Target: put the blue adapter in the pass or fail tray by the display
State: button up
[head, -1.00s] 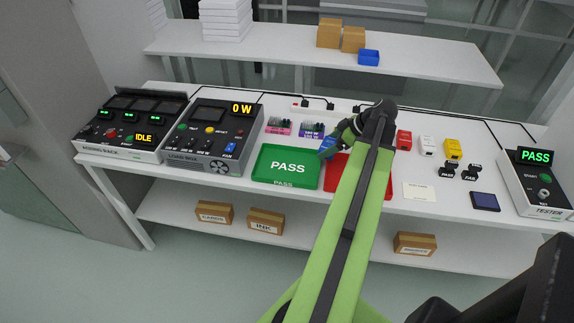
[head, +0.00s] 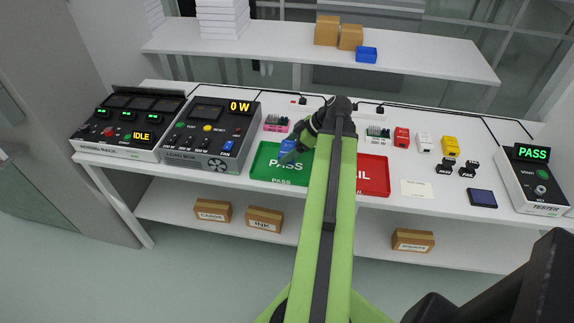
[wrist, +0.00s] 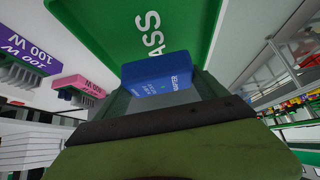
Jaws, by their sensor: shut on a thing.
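My gripper (head: 294,151) is shut on the blue adapter (head: 287,147), which also shows between the jaws in the wrist view (wrist: 157,74). The adapter is over the green PASS tray (head: 262,170); I cannot tell whether it touches the tray floor. The tray's green surface also shows in the wrist view (wrist: 105,25). The red FAIL tray (head: 374,176) lies to the right, partly hidden behind my arm. The tester display (head: 531,153) at the far right reads PASS in green.
A load box (head: 209,137) and a burn-in rack (head: 128,124) stand left of the trays. Red (head: 401,137), white (head: 424,143) and yellow (head: 450,146) adapters stand to the right. A shelf (head: 420,62) runs above the back.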

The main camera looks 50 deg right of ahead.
jog(key=shift+w+a+f, duration=0.2)
jog(key=shift+w+a, duration=0.05)
jog(key=shift+a, duration=0.05)
notch_tip(320, 180, down, 4)
jog(key=b, duration=0.4)
jog(key=shift+f, duration=0.2)
jog(key=shift+r, duration=0.2)
jog(key=shift+f, duration=0.15)
jog(key=o, duration=1.7)
jog(key=shift+o, duration=0.2)
